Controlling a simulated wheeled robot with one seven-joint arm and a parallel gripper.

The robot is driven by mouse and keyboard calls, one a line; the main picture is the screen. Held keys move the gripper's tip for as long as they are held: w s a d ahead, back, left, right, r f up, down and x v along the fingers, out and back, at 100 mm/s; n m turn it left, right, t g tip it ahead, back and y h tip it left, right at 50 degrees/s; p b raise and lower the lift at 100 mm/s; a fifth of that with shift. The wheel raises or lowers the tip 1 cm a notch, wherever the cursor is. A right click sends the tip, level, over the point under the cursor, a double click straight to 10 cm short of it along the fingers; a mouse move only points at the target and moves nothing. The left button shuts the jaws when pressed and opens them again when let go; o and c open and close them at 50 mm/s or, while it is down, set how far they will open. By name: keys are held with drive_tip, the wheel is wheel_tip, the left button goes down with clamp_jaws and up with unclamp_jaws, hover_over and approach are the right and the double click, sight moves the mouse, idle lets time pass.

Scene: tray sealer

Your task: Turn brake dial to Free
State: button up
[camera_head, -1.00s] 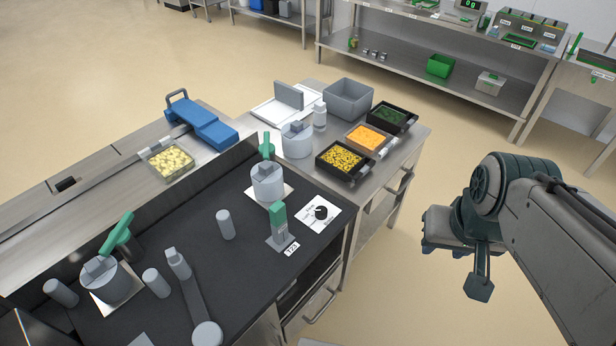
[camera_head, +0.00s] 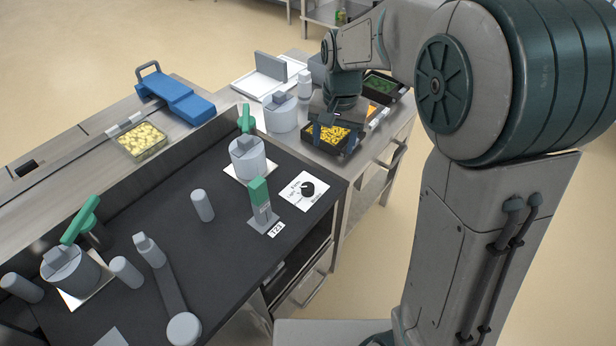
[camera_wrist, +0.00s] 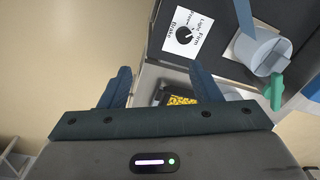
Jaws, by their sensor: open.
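The brake dial (camera_head: 308,188) is a black knob on a white square plate near the right front corner of the black worktop.
A green-topped lever (camera_head: 261,205) stands left of the dial. A grey cylinder with a green handle (camera_head: 246,158) stands behind it. Trays of yellow (camera_head: 310,140) and green food sit on the side table. Open floor lies to the right.

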drive_tip(key=m+b, duration=0.1)
drive_tip(key=b, duration=0.1)
approach(308, 186)
drive_tip(key=shift+g+h, duration=0.3)
drive_tip(key=f, duration=0.8)
drive_tip(key=shift+w+a+f, duration=0.15)
drive_tip(key=shift+a+f, duration=0.05)
drive_tip(key=shift+f, duration=0.15)
drive_tip(key=c, duration=1)
